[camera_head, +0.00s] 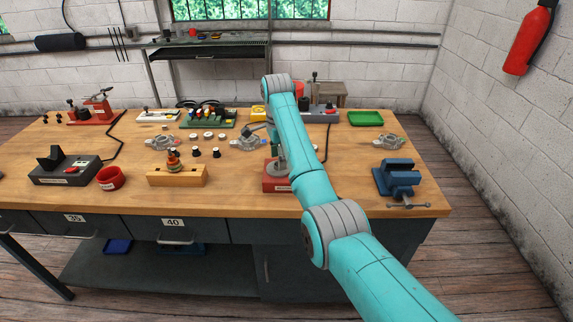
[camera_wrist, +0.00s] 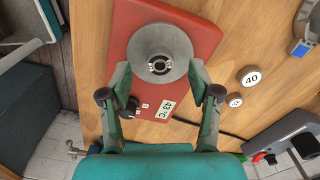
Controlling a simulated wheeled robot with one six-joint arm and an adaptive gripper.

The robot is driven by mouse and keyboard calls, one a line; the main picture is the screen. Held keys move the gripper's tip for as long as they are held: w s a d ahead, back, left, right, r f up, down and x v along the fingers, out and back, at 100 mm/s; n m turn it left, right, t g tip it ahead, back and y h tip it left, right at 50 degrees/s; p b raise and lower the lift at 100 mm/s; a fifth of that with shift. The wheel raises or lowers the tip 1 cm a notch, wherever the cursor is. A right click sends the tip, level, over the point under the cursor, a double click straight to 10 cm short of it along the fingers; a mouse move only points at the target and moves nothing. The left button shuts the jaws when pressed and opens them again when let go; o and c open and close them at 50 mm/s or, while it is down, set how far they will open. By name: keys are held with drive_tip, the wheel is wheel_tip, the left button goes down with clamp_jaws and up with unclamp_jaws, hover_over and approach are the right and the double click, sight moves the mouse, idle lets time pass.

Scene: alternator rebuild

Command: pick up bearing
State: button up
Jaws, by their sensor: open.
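A red heater box (camera_wrist: 185,22) with a 43 °C display lies below my gripper in the wrist view. A grey cone-like round piece (camera_wrist: 145,42) stands on it. A small dark-and-silver ring (camera_wrist: 160,65), apparently the bearing, sits at the centre of the cone. My gripper (camera_wrist: 160,76) is open, with one finger on each side of the cone and the ring between them. I cannot tell whether the fingers touch the cone. In the head view the red box (camera_head: 275,186) is at the bench's front edge, partly behind my arm, which largely hides the gripper.
A round piece marked 40 (camera_wrist: 251,76) and a smaller one (camera_wrist: 235,100) lie right of the box. A blue vise (camera_head: 397,177) stands at the bench's right end. A wooden block (camera_head: 177,178) is to the left. A green tray (camera_head: 366,118) lies at the back right.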

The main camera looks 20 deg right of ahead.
drive_tip(key=shift+a+f, duration=0.15)
drive_tip(key=shift+f, duration=0.6)
clamp_jaws()
drive_tip(key=shift+r, duration=0.1)
